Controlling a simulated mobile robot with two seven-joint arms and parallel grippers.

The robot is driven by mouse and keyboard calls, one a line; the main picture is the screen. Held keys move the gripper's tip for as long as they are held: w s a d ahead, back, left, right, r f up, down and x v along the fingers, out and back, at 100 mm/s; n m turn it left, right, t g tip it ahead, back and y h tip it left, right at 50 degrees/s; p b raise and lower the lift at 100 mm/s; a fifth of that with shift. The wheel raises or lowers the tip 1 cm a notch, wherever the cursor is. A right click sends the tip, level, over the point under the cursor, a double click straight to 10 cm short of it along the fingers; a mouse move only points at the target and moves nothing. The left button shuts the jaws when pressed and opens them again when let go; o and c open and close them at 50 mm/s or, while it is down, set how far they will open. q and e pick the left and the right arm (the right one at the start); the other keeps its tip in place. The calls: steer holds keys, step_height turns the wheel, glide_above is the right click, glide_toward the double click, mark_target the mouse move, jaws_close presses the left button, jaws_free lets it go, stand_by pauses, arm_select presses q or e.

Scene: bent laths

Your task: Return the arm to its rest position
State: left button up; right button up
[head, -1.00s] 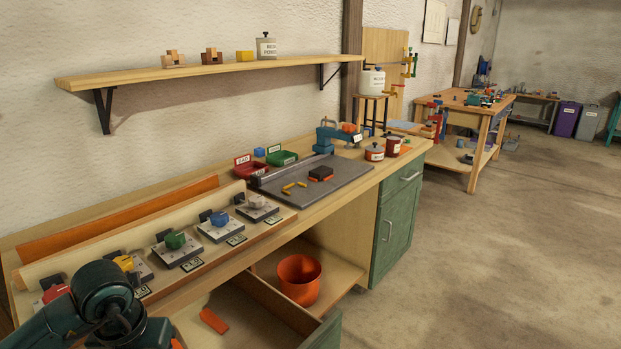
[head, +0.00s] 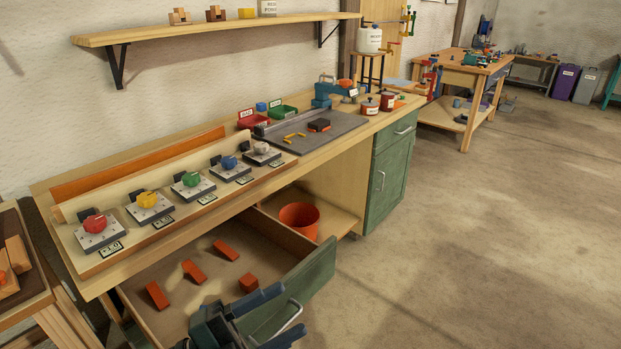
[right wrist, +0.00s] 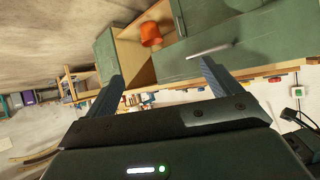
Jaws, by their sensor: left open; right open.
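The rest of this arm is out of view. My right gripper (right wrist: 163,72) shows in the right wrist view, fingers wide apart and empty, with a green front and its handle (right wrist: 208,50) beyond.
The drawer holds several orange blocks (head: 194,271). An orange bucket (head: 300,217) stands in the open bay beside the green cabinet (head: 391,175). The bench carries a row of coloured knobs (head: 148,199) and a grey mat (head: 340,130). The floor at right (head: 460,250) is clear.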

arm_select(q)
steer(key=a+f+n+t+y, duration=0.35)
steer(key=f+n+y, duration=0.3)
steer(key=n, duration=0.25)
steer(key=a+f+n+t+y, duration=0.3)
steer(key=a+f+n+y, duration=0.3)
steer(key=n, duration=0.3)
steer(key=s+f+n+g+y, duration=0.3)
steer(key=s+f, duration=0.4)
steer(key=f, duration=0.3)
steer(key=shift+n+g+p, duration=0.4)
steer(key=shift+n+g, duration=0.3)
steer(key=shift+g, duration=0.35)
arm_select(e)
steer(key=shift+s+d, duration=0.25)
steer(key=shift+d, duration=0.05)
steer(key=shift+r, duration=0.1)
steer(key=shift+a, duration=0.1)
